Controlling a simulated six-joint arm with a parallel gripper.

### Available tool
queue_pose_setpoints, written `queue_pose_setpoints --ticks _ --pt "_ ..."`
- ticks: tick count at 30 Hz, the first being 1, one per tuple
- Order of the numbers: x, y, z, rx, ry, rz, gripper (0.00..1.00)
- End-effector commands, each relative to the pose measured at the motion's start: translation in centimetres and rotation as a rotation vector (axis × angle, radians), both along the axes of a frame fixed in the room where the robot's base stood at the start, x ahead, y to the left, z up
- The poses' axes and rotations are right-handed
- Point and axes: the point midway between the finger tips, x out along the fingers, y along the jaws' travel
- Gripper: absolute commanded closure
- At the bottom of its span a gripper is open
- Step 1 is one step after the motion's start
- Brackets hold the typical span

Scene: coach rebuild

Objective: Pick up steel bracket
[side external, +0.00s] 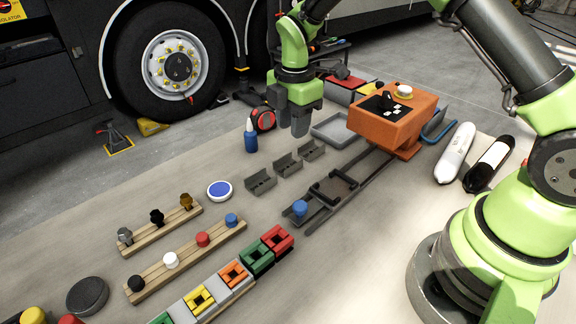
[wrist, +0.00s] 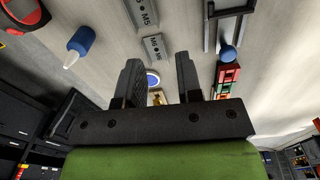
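A small grey metal piece (side external: 125,236), which looks like the steel bracket, stands at the left end of a short wooden rail (side external: 160,231). A black piece (side external: 157,218) and a brass-coloured piece (side external: 186,202) of similar form stand beside it. My gripper (side external: 291,130) points down above the table, far to the right of and behind the rail. In the wrist view my gripper (wrist: 158,75) is open, with nothing held between its fingers. The brass-coloured piece also shows low between the fingers there; the grey piece is not seen in that view.
A longer rail with coloured knobs (side external: 187,260) lies in front of the short rail. An orange machine (side external: 393,118) stands at right.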

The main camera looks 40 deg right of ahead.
Motion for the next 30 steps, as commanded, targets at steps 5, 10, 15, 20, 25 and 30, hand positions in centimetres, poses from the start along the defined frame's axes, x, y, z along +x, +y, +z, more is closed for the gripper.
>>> queue_pose_setpoints --ticks 5,10,15,20,25,30 --pt "0.2 -0.1 -2.4 -0.007 0.026 0.070 0.67" --pt "0.2 -0.1 -5.0 -0.007 0.025 0.071 0.67" --pt "0.3 -0.1 -6.4 -0.006 0.023 0.069 0.67" --pt "0.7 -0.1 -8.4 -0.006 0.024 0.069 0.67" --pt "0.8 -0.1 -10.8 -0.007 0.024 0.068 0.67" --pt "0.9 -0.1 -11.5 -0.006 0.021 0.068 0.67"
